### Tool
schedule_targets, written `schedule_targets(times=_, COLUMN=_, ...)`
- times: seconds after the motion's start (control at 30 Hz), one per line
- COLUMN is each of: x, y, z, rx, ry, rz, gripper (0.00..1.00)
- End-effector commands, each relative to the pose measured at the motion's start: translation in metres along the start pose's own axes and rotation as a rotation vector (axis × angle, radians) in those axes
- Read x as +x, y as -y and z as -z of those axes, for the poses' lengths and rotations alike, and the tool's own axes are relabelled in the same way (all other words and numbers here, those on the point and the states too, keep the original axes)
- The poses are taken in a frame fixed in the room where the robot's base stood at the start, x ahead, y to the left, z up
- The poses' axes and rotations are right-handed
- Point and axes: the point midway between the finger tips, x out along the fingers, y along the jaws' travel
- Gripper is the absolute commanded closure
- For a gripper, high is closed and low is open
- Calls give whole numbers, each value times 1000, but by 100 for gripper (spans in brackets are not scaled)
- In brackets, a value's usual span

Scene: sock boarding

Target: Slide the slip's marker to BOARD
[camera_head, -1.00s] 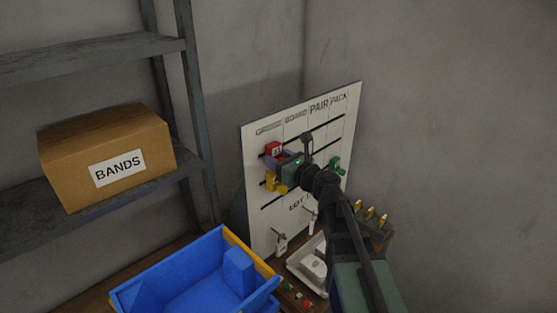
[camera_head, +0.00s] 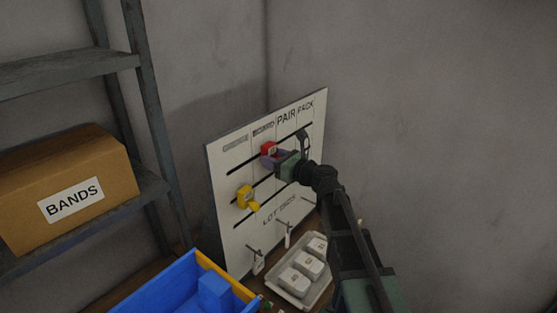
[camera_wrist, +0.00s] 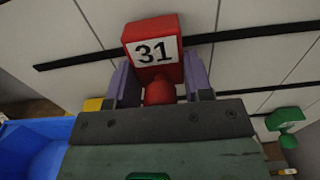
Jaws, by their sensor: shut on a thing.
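A white board (camera_head: 228,232) stands against the wall, with dark horizontal slots and headings along its top; BOARD is the second column, and PAIR and PACK lie to its right. A red marker (camera_head: 268,149) sits on the top slot, about under the BOARD heading. In the wrist view this red marker (camera_wrist: 152,38) shows the number 31. My gripper (camera_head: 278,157) is shut on its red knob, with purple fingers on either side (camera_wrist: 160,88). A yellow marker (camera_head: 245,197) sits on the slot below, in the first column. A green marker (camera_wrist: 287,119) shows at right in the wrist view.
Tags hang on hooks (camera_head: 287,236) low on the board. A tray (camera_head: 289,296) with white blocks sits beneath. A blue bin (camera_head: 185,288) is in front, and a BANDS box (camera_head: 68,190) stands on the shelf at left. The wall side at right is clear.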

Motion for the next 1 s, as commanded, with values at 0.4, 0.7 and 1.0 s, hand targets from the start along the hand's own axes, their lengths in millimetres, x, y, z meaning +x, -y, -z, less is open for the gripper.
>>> schedule_targets(times=0.4, x=-5, y=0, z=0, rx=-1, ry=0, rz=0, gripper=47)
schedule_targets(times=0.7, x=-73, y=-2, z=0, rx=-1, ry=0, rz=2, gripper=47)
schedule_targets(times=1.0, x=-109, y=0, z=0, rx=-1, ry=-1, rz=0, gripper=47)
